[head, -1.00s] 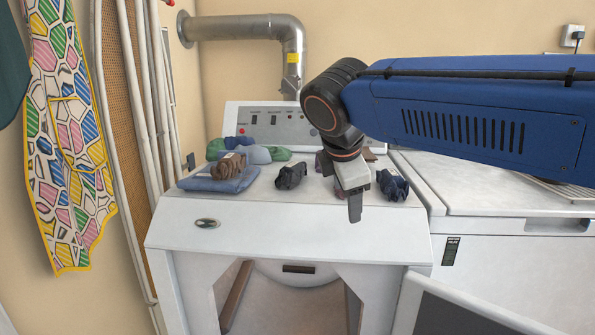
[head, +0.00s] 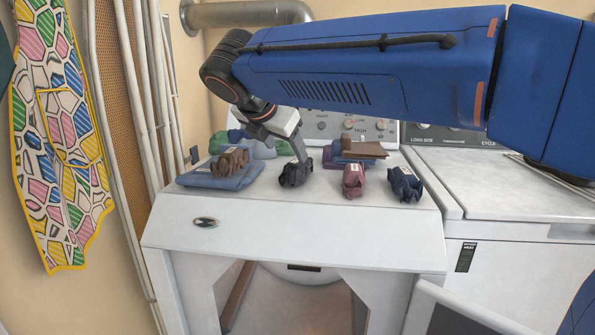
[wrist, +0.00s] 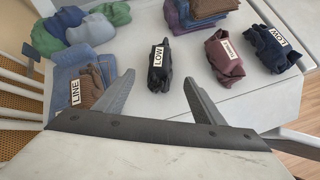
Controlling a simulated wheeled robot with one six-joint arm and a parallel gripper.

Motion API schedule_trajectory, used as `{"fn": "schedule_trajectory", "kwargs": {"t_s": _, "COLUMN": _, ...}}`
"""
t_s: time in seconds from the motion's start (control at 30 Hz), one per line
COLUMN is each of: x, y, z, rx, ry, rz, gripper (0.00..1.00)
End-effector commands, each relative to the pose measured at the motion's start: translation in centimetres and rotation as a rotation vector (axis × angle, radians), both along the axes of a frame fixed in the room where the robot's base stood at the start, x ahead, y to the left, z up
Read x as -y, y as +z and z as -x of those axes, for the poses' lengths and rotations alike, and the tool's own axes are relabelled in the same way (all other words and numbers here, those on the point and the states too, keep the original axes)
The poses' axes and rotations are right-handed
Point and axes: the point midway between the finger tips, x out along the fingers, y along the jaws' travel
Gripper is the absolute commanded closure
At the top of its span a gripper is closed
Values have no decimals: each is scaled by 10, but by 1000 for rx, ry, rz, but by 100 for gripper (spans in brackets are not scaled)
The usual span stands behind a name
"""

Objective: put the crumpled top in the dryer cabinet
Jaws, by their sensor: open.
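Several crumpled garments lie on the white top surface: a black one (head: 295,173) tagged LOW, a mauve one (head: 354,180), a navy one (head: 405,184) tagged LOW, and a brown one (head: 230,159) on a folded blue cloth (head: 222,176). I cannot tell which is the crumpled top. My gripper (wrist: 158,88) is open and empty. In the head view it hangs just behind and above the black garment; in the wrist view that garment (wrist: 160,68) lies between and just past the fingertips.
A folded stack (head: 350,154) lies behind the mauve garment. Green and pale blue cloths (head: 262,148) lie at the back left. A control panel (head: 345,124) rises behind. A white machine (head: 500,190) stands to the right. Pipes and a patterned cloth (head: 62,130) are at left.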

Motion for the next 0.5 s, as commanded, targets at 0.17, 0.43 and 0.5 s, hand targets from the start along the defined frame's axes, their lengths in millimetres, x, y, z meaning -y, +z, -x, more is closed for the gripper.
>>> {"fn": "schedule_trajectory", "kwargs": {"t_s": 0.17, "x": 9, "y": -23, "z": -21, "rx": -2, "ry": -2, "rz": 2, "gripper": 37}}
{"fn": "schedule_trajectory", "kwargs": {"t_s": 0.43, "x": 17, "y": -43, "z": -41, "rx": 0, "ry": -1, "rz": 0, "gripper": 37}}
{"fn": "schedule_trajectory", "kwargs": {"t_s": 0.5, "x": 18, "y": -44, "z": -42, "rx": 0, "ry": -1, "rz": 0, "gripper": 37}}
